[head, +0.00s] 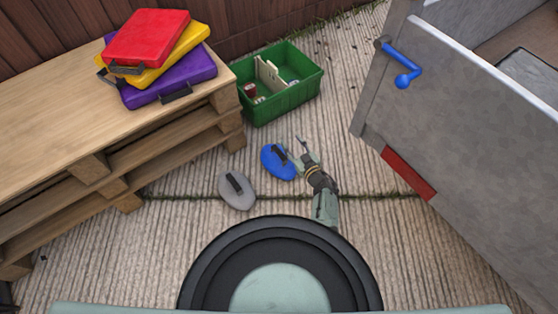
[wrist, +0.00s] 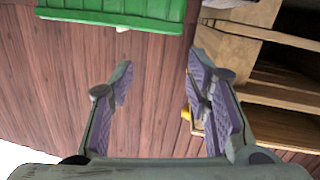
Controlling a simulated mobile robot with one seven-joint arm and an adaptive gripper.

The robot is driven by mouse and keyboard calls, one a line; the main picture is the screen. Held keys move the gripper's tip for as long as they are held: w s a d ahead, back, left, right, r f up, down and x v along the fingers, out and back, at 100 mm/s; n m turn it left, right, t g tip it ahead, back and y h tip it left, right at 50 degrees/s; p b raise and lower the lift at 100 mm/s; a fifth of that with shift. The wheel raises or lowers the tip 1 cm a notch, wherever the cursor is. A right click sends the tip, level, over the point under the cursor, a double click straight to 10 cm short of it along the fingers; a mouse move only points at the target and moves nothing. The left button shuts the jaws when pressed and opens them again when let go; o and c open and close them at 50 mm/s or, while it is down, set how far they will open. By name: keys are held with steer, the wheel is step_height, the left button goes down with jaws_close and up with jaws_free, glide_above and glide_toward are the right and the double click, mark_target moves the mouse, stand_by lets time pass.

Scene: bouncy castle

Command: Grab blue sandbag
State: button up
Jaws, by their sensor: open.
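The blue sandbag (head: 271,163) lies on the ground in the middle of the head view, a rounded bag with a black handle on top. My gripper (head: 299,152) is open just right of it, with its fingers close to the bag's right edge. I cannot tell whether they touch it. In the wrist view my gripper (wrist: 160,72) has its two fingers wide apart with nothing between them. The blue sandbag does not show in the wrist view.
A grey sandbag (head: 236,192) lies left of the blue one. A green crate (head: 285,104) with items inside stands behind. A wooden pallet stack (head: 150,152) with coloured cases stands left. A grey panel (head: 465,120) with a blue handle stands right.

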mark_target(279, 152)
steer(key=s+f+g+y, duration=0.2)
steer(key=s+f, duration=0.4)
steer(key=s, duration=0.2)
steer(key=b+x, duration=0.3)
steer(key=x, duration=0.1)
steer(key=shift+w+a, duration=0.1)
steer(key=shift+w, duration=0.15)
steer(key=b+x, duration=0.1)
steer(key=x, duration=0.1)
steer(key=b+x, duration=0.2)
steer(key=shift+w+f, duration=0.2)
steer(key=shift+w, duration=0.3)
steer(key=shift+w+a+r+b, duration=0.1)
steer(key=shift+w+a+b, duration=0.15)
steer(key=shift+w+b, duration=0.15)
steer(key=shift+c, duration=0.4)
jaws_close()
steer(key=shift+w+r, duration=0.1)
steer(key=shift+r, duration=0.05)
